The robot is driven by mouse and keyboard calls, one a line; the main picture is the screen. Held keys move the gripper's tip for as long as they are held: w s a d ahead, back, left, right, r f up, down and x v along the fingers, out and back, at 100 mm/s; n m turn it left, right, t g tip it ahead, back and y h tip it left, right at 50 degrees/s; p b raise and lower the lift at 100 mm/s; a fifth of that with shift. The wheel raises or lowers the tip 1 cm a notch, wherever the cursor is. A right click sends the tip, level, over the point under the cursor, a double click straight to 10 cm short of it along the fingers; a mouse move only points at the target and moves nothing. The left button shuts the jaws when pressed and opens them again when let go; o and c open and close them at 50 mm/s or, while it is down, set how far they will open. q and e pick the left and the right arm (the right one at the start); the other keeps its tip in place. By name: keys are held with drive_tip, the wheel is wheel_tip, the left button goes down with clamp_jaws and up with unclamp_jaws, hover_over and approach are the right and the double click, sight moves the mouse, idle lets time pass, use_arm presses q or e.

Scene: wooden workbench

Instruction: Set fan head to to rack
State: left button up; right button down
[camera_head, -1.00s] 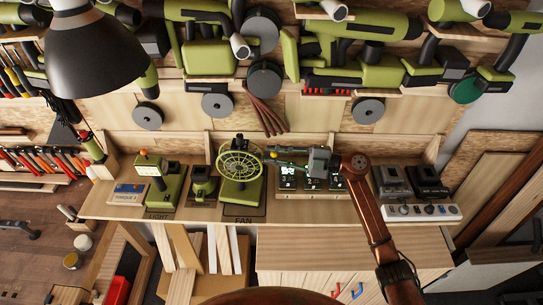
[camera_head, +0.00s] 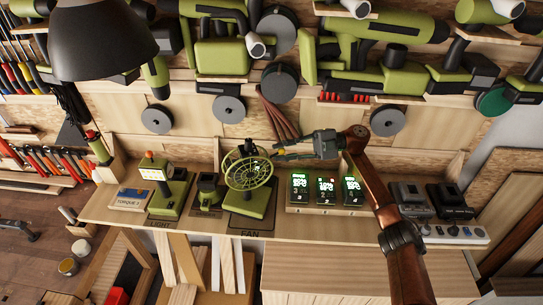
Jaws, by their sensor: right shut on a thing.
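The fan (camera_head: 248,170) shows near the middle of the bench, with a round green cage head over a green base (camera_head: 250,204) on a dark plate marked FAN. The head looks tilted and faces partly upward. My right gripper (camera_head: 280,152) reaches in from the right, with its fingers pointing left at the upper right edge of the head. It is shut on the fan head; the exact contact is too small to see. My left gripper is not in view.
A work light (camera_head: 158,180) and a small green tool (camera_head: 208,190) stand left of the fan. A power strip (camera_head: 455,233) lies farther right. Green tools (camera_head: 375,80) hang above on the wall.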

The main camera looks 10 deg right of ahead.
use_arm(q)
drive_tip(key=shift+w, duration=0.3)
use_arm(e)
drive_tip(key=shift+r, duration=0.25)
drive_tip(key=c, duration=2.1)
unclamp_jaws()
drive_tip(key=shift+o, duration=1.4)
drive_tip(key=shift+f, duration=0.1)
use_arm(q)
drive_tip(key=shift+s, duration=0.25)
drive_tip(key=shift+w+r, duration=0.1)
use_arm(e)
drive_tip(key=shift+s+a, duration=0.1)
